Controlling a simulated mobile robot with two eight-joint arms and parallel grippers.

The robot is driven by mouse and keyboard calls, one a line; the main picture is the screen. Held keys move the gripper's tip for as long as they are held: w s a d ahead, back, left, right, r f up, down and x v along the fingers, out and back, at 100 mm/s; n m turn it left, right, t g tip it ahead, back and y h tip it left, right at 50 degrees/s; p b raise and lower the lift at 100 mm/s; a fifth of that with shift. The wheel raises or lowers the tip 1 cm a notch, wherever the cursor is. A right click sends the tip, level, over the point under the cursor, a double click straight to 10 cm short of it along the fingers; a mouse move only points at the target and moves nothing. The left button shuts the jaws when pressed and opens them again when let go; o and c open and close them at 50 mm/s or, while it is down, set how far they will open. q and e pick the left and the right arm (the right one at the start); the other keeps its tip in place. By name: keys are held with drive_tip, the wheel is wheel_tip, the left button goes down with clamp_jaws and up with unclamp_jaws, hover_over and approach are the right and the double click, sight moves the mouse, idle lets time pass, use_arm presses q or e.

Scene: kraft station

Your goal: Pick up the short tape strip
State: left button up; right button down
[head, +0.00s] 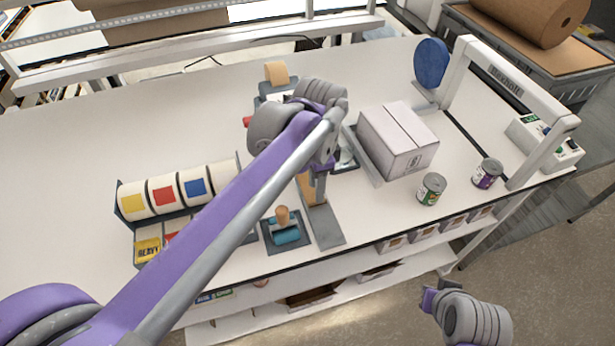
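A tan strip (306,188), which looks like the short tape strip, lies along a narrow grey plate (328,228) near the front of the white table. My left arm reaches across the table from the lower left. My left gripper (319,192) points down over the plate, at the strip's right side, and covers part of it. The finger gap is too small to make out, and I cannot tell whether it touches the strip. My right gripper (430,299) is off the table's front edge at lower right, away from the strip. Its finger opening is unclear.
A closed white box (398,140) sits right of my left gripper, with a green-labelled can (431,188) and a purple-labelled can (487,173) beyond. A blue roller (286,235) stands left of the plate. Label rolls (180,190) stand farther left. A white arch (500,80) spans the right end.

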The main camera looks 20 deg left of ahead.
sight(314, 206)
use_arm(q)
drive_tip(key=shift+w+f, duration=0.3)
drive_tip(key=shift+f, duration=0.05)
drive_tip(key=f, duration=0.5)
drive_tip(key=shift+w+a+f, duration=0.1)
drive_tip(key=shift+a, duration=0.15)
clamp_jaws()
